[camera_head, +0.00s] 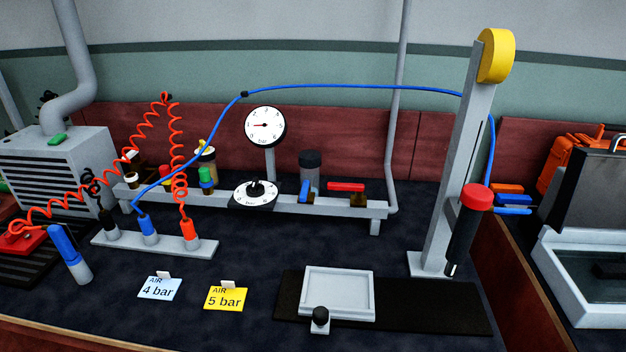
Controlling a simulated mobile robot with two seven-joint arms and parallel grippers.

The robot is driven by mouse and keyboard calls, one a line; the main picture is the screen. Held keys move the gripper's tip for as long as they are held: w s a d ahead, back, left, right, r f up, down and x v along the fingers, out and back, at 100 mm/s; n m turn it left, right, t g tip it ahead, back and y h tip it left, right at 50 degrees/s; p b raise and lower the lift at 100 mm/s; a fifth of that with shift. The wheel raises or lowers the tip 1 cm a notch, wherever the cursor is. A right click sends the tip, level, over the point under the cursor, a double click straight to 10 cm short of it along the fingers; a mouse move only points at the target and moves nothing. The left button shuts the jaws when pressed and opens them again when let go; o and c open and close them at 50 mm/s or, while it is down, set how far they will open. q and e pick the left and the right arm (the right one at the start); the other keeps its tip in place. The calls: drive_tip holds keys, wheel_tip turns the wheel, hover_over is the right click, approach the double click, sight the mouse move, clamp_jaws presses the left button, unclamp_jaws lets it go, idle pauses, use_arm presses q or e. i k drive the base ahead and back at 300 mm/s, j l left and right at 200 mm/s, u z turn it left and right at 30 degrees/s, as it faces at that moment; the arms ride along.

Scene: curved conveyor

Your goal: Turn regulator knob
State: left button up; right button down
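The regulator knob (255,188) is small and black and stands at the centre of a white dial (243,198) with printed marks. The dial sits on a grey rail in the middle of the view. A round white pressure gauge (265,127) is on a post behind it. A light blue card (159,290) reads "AIR 4 bar" and a yellow card (227,299) reads "AIR 5 bar", both on the bench in front. Neither of my grippers shows.
Red coiled hoses (177,150) and a blue hose (330,87) run above the rail. A hose stand (155,244) is front left. A grey tray (340,292) lies on a black mat front right, near a grey column (460,150) with a hanging red-capped tool (467,228).

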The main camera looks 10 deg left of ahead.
sight(256, 189)
drive_tip(key=j+u, duration=0.15)
drive_tip(key=u, duration=0.2)
drive_tip(key=j+u, duration=0.3)
drive_tip(key=u, duration=0.35)
